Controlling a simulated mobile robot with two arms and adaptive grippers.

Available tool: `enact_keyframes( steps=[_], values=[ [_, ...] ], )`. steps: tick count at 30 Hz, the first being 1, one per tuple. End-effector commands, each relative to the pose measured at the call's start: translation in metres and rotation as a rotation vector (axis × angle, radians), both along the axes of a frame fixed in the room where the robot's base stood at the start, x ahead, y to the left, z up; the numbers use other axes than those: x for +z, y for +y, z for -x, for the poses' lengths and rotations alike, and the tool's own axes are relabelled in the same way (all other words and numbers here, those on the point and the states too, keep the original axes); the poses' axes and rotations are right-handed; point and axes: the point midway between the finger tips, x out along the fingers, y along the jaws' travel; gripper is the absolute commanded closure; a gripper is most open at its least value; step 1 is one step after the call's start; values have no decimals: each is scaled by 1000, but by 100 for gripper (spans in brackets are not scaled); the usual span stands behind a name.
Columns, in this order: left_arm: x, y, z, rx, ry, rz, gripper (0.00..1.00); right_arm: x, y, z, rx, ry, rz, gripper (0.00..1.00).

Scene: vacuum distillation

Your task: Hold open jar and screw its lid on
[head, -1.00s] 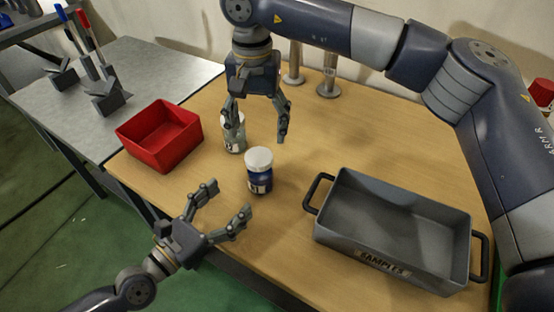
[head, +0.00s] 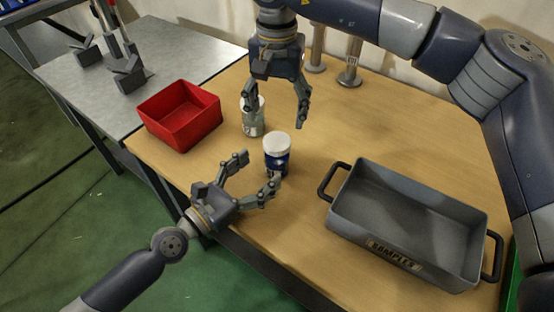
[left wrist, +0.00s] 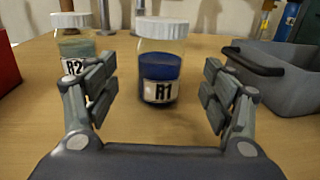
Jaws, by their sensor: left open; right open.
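The blue-filled jar R1 (head: 276,160) stands upright on the table with a white lid (head: 277,140) on its top. It also shows in the left wrist view (left wrist: 161,68), centred beyond the fingers. The pale green jar R2 (head: 253,122) stands behind it to the left; a white top (left wrist: 71,19) shows on it in the left wrist view. My left gripper (head: 260,169) is open and empty, its fingers pointing at R1 from the near left, short of closing around it. My right gripper (head: 277,114) is open above the table behind R1, one finger partly covering R2.
A red bin (head: 180,115) stands left of the jars. A grey tray (head: 395,257) marked SAMPLES, with black handles, stands at the right. Metal posts (head: 350,66) stand at the back. Bare wood lies between R1 and the tray.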

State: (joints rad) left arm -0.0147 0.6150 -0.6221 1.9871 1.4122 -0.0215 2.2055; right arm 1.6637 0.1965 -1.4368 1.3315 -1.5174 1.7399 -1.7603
Motion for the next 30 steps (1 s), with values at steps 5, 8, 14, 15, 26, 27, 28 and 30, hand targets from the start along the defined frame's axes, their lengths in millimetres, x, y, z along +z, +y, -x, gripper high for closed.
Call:
enact_keyframes(
  steps=[5,8,14,15,26,27,28,30],
  values=[
    [1,-11,-13,2,0,7,25,0,0,0,0,0,0,30],
    [1,-20,-23,2,-1,6,25,0,0,0,0,0,0,30],
    [0,-36,-40,1,-1,4,25,0,0,0,0,0,0,30],
    [0,-38,-42,0,0,3,25,0,0,0,0,0,0,30],
    [0,-42,-46,0,1,1,25,0,0,0,0,0,0,30],
    [0,-42,-46,0,1,1,25,0,0,0,0,0,0,30],
    [0,-42,-46,0,1,1,27,0,0,0,0,0,0,30],
    [0,-42,-46,0,1,1,43,0,0,0,0,0,0,30]
  ],
)
